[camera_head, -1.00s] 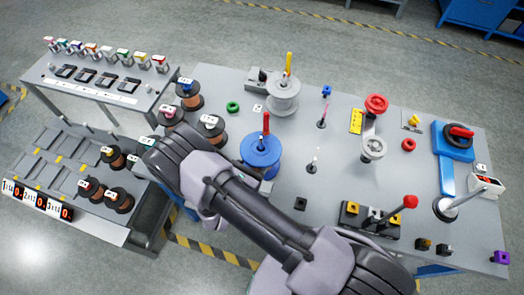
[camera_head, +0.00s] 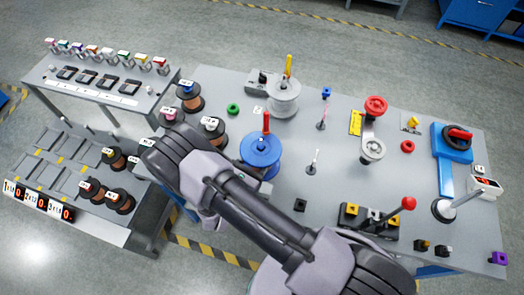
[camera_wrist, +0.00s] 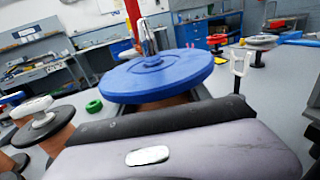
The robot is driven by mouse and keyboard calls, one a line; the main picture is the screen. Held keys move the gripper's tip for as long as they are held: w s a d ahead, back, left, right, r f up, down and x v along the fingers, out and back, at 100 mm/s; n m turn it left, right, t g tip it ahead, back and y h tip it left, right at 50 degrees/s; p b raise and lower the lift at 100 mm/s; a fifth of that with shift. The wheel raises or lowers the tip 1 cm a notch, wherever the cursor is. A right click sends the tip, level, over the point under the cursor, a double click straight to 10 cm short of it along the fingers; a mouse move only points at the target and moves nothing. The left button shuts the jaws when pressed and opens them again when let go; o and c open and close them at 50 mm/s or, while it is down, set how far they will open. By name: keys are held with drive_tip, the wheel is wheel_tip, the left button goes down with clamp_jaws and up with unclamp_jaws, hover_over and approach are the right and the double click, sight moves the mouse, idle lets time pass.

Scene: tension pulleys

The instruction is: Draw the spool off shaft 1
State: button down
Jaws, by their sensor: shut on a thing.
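A spool with a blue flange (camera_head: 262,155) stands upright on the table, with a red handle (camera_head: 266,123) rising at its centre. In the wrist view its blue flange (camera_wrist: 158,76) is straight ahead, with a copper-coloured winding just under it. My gripper (camera_wrist: 165,108) is around the winding below the flange and shut on this spool. In the head view my arm hides most of my gripper. The shaft under the spool is hidden, and I cannot read a number on it.
A grey spool (camera_head: 284,98) with a yellow handle stands behind. Several dark-flanged copper spools, one of them (camera_head: 188,95) at the left edge, stand close by. A thin post (camera_head: 314,161) stands to the right. A green ring (camera_head: 233,109) lies behind left.

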sight(262, 142)
drive_tip(key=shift+r+p, duration=0.65)
drive_tip(key=shift+r, duration=0.5)
idle(0.5)
drive_tip(key=shift+r+p, duration=1.15)
drive_tip(key=shift+r, duration=0.6)
drive_tip(key=shift+r+p, duration=1.15)
drive_tip(key=shift+r, duration=0.6)
drive_tip(key=shift+r, duration=0.15)
drive_tip(key=shift+r+p, duration=1.15)
drive_tip(key=shift+r, duration=0.45)
drive_tip(key=shift+r, duration=0.1)
drive_tip(key=shift+r+p, duration=1.2)
drive_tip(key=shift+r, duration=0.5)
drive_tip(key=shift+r, duration=0.1)
